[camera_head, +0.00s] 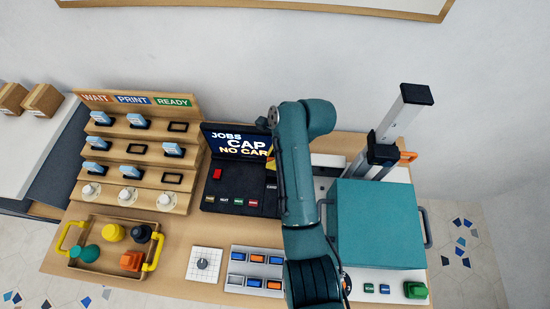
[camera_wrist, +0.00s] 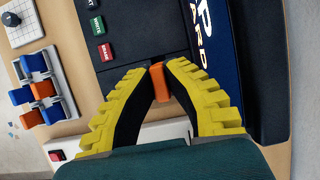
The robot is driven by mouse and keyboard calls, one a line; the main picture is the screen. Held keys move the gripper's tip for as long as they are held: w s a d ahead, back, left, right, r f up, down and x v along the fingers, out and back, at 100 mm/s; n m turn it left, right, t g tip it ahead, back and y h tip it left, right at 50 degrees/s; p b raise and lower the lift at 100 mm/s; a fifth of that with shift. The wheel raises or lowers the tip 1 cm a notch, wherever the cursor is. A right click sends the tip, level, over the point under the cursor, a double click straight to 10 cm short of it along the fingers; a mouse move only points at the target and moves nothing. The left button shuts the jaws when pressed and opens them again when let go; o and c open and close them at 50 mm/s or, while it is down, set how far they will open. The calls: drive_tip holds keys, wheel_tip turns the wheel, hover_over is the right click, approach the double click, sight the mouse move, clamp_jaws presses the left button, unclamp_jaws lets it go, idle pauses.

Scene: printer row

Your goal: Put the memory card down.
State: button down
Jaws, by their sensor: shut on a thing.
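My gripper (camera_wrist: 158,82) has yellow ridged fingers, and their tips are closed on a small orange piece, the memory card (camera_wrist: 158,80). A holder (camera_head: 232,282) with blue and orange cards sits at the front of the table; these cards also show in the wrist view (camera_wrist: 41,90).
A teal-lidded printer (camera_head: 375,225) stands to the right. A stepped rack (camera_head: 110,165) stands at left. A tray with yellow handles (camera_head: 75,262) and a white gridded pad (camera_head: 191,273) lie in front.

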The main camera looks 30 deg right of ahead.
drive_tip(key=f+b, duration=0.1)
drive_tip(key=f, duration=0.2)
drive_tip(key=f+b, duration=0.1)
drive_tip(key=f, duration=0.2)
drive_tip(key=s+f+b, duration=0.1)
drive_tip(key=f, duration=0.3)
drive_tip(key=shift+a, duration=0.3)
drive_tip(key=shift+r, duration=0.1)
drive_tip(key=shift+w, duration=0.1)
drive_tip(key=c, duration=1.2)
unclamp_jaws()
drive_tip(key=p+v, duration=0.3)
drive_tip(key=v, duration=0.9)
drive_tip(key=shift+p, duration=0.4)
